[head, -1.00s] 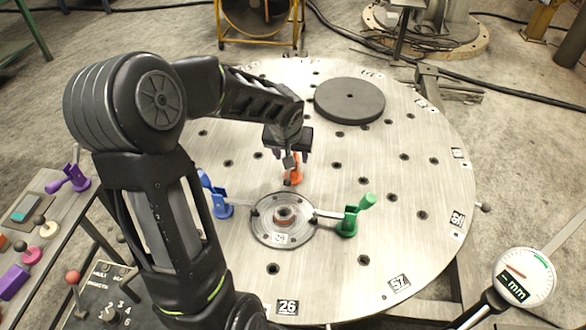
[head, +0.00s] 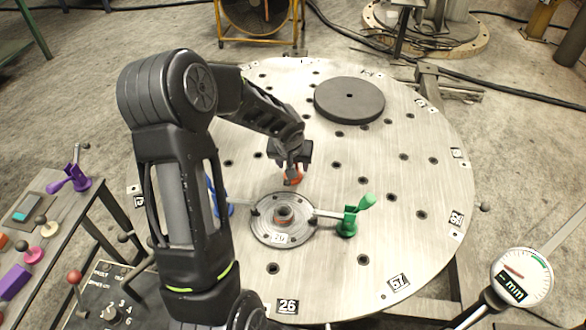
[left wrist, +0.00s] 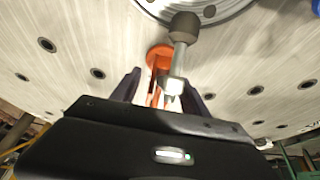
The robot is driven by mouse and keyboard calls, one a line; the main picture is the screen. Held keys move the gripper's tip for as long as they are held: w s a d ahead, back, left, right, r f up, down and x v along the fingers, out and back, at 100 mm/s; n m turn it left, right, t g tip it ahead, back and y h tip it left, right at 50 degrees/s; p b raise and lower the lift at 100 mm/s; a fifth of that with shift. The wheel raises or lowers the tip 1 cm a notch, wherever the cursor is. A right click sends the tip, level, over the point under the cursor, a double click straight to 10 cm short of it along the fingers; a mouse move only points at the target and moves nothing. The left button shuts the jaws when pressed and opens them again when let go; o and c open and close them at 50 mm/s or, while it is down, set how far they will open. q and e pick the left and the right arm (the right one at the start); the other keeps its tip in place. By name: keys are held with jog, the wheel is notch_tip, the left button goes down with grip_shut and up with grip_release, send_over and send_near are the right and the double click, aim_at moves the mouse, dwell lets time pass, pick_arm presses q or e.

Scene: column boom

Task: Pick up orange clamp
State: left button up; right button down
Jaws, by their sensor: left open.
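The orange clamp (head: 292,178) stands on the round metal table (head: 420,190), just behind the flanged disc (head: 268,232). My left gripper (head: 289,168) is over it and hides most of it in the head view. In the left wrist view the orange clamp (left wrist: 158,58) lies between the two dark fingers of the left gripper (left wrist: 162,88), with its metal rod and dark tip reaching toward the disc. The fingers are open on either side of it; whether they touch it cannot be told. My right gripper is not in view.
A green clamp (head: 352,217) stands right of the disc, and a blue clamp (head: 228,208) at its left is partly hidden by my arm. A dark round plate (head: 349,100) lies at the back. A dial gauge (head: 522,277) stands front right. The table's right side is clear.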

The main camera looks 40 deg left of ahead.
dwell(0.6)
pick_arm(q)
grip_shut()
dwell(0.3)
jog(key=shift+r, duration=0.1)
